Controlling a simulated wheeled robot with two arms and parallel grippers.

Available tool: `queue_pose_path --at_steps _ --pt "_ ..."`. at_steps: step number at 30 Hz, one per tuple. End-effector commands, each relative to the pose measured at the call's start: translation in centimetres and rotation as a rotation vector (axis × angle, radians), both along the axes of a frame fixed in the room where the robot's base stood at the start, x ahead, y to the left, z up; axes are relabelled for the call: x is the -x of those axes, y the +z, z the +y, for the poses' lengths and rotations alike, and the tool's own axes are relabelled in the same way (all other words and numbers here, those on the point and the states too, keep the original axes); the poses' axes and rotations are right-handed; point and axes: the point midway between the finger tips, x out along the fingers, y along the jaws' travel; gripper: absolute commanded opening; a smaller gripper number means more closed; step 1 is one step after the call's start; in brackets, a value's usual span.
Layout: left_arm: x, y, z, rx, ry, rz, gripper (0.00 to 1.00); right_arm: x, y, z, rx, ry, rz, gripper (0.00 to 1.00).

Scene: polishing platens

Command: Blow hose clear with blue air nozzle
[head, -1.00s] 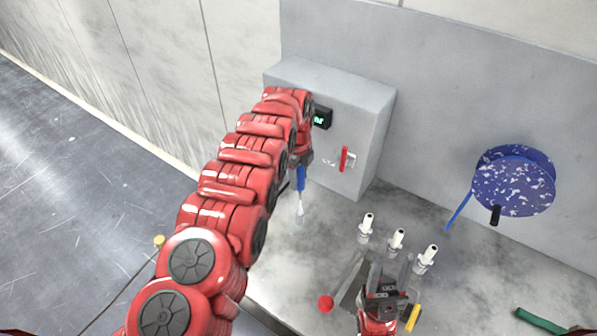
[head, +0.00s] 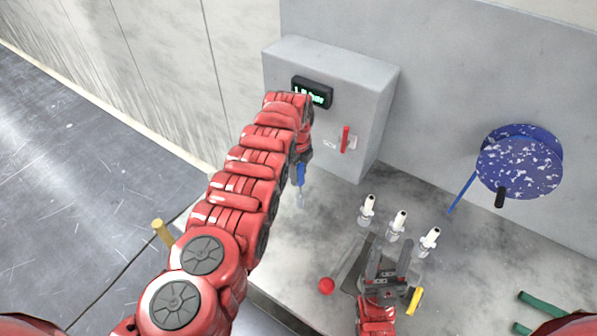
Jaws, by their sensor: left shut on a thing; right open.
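My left gripper (head: 300,160) is shut on the blue air nozzle (head: 301,174), which hangs with its pale tip pointing down in front of the grey box. The gripper's fingers are partly hidden by my red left arm. My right gripper (head: 388,250) is open, pointing away from me just in front of the white-tipped fittings. Three white-tipped fittings (head: 397,223) stand upright in a row on the bench.
A grey box (head: 365,88) carries a lit display (head: 313,92) and a red lever (head: 345,139). Blue speckled discs (head: 520,166) with a black handle are at the right. Green bars (head: 541,306) and a yellow piece (head: 415,300) lie near the front.

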Motion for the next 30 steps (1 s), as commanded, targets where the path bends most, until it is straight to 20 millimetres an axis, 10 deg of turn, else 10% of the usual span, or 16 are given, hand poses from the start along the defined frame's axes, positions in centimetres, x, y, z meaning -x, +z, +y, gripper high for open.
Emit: queue_pose_path --at_steps 30 --pt "0.0 -5.3 0.0 -0.001 0.000 -0.001 0.00 0.0 -5.1 0.0 0.000 0.000 0.000 0.51"
